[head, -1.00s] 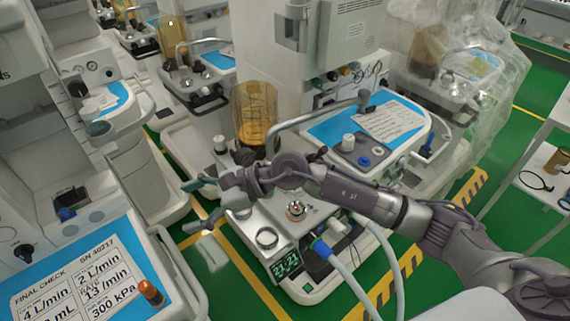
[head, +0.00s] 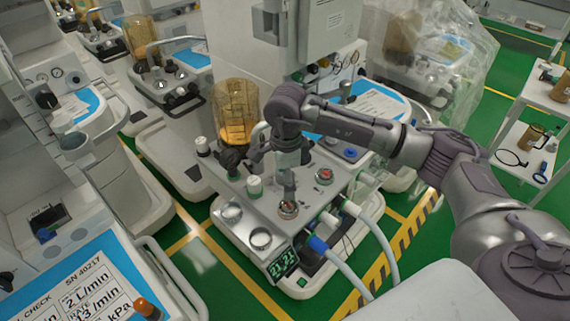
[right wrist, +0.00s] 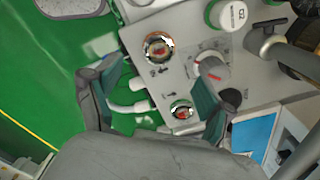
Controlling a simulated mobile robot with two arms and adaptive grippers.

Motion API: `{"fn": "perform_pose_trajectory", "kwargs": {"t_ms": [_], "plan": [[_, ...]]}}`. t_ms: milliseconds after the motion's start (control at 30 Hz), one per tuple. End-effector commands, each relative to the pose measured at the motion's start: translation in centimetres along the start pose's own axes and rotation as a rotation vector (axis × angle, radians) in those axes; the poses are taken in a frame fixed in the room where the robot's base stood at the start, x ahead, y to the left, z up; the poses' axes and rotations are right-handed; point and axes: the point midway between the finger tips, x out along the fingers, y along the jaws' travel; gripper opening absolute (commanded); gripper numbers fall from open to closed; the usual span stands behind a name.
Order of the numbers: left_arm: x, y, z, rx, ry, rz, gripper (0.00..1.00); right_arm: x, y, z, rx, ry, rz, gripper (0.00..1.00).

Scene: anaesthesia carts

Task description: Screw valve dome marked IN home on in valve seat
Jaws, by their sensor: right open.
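My right gripper (head: 289,160) points down over the machine's grey panel in the head view. In the right wrist view its two teal-padded fingers (right wrist: 155,98) stand wide apart with nothing between the pads. I cannot read an IN mark or tell whether a clear dome sits on either fitting. My left gripper is not in view.
A grey knob with a red line (right wrist: 212,70) stands close to the right finger. White hoses (head: 350,268) leave the front edge.

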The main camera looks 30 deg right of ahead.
Motion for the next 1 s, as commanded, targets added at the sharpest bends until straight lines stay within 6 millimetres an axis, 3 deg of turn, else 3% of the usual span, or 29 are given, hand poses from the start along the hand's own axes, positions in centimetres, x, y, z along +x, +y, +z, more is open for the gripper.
{"fn": "perform_pose_trajectory", "kwargs": {"t_ms": [200,433,867,1000], "plan": [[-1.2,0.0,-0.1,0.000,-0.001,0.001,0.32,4.3,0.1,0.1,-0.001,-0.001,0.005,0.81],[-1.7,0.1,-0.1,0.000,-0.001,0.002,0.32,7.5,0.1,0.1,-0.002,-0.001,0.003,0.81],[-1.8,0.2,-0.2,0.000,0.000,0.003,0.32,8.7,0.1,0.1,-0.003,-0.002,0.001,0.81],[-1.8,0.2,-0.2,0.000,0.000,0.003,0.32,8.6,0.1,0.1,-0.002,-0.002,0.001,0.61]]}}
